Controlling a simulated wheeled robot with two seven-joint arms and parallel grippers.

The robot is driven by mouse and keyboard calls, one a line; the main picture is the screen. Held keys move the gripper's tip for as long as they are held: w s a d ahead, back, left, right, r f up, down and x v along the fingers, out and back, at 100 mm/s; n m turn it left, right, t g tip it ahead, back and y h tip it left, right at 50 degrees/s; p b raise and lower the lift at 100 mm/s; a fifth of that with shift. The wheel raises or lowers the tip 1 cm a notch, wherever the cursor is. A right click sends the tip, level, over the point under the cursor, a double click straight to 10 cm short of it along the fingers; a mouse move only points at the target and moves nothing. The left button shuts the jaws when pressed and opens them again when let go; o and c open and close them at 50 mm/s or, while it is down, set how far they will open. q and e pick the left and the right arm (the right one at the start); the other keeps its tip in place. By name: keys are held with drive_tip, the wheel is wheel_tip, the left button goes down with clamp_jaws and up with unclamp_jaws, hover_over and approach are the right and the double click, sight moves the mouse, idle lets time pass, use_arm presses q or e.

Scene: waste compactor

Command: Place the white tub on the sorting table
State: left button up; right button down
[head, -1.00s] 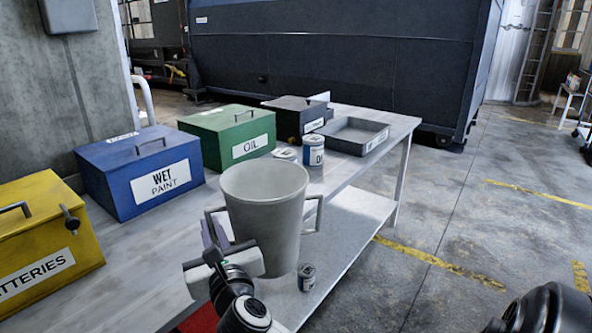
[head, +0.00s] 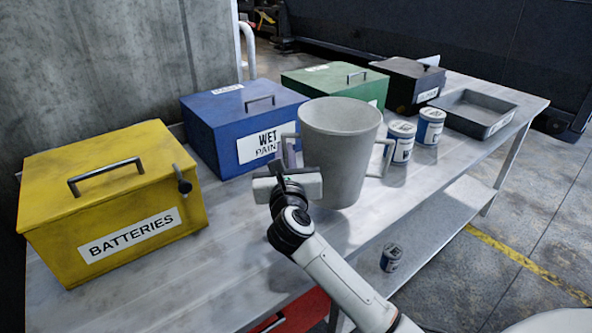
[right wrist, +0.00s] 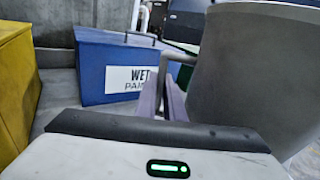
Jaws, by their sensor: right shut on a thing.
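The white tub (head: 340,150) is upright over the sorting table (head: 190,285), in front of the blue box. It has a handle on each side. My right gripper (head: 288,158) is shut on the tub's left handle. In the right wrist view the fingers (right wrist: 168,100) close on that handle (right wrist: 172,68), and the tub (right wrist: 250,80) fills the right side. I cannot tell whether the tub's base touches the tabletop. My left gripper is not in view.
A yellow batteries box (head: 110,200), blue wet paint box (head: 235,120), green box (head: 330,85) and black box (head: 408,85) line the back. Two cans (head: 400,142) (head: 430,127) stand right of the tub, near a grey tray (head: 480,112). Another can (head: 391,258) is on the lower shelf.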

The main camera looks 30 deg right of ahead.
wheel_tip(320, 180, down, 4)
drive_tip(key=shift+f+b, duration=0.2)
drive_tip(key=shift+b, duration=0.2)
drive_tip(key=shift+f, duration=0.35)
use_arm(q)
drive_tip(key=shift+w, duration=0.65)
use_arm(e)
drive_tip(key=shift+f, duration=0.1)
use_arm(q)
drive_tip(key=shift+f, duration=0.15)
use_arm(e)
drive_tip(key=c, duration=2.3)
unclamp_jaws()
drive_tip(key=shift+f, duration=0.2)
drive_tip(key=o, duration=0.4)
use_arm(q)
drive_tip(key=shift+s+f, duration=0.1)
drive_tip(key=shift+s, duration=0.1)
use_arm(e)
drive_tip(key=shift+o, duration=0.2)
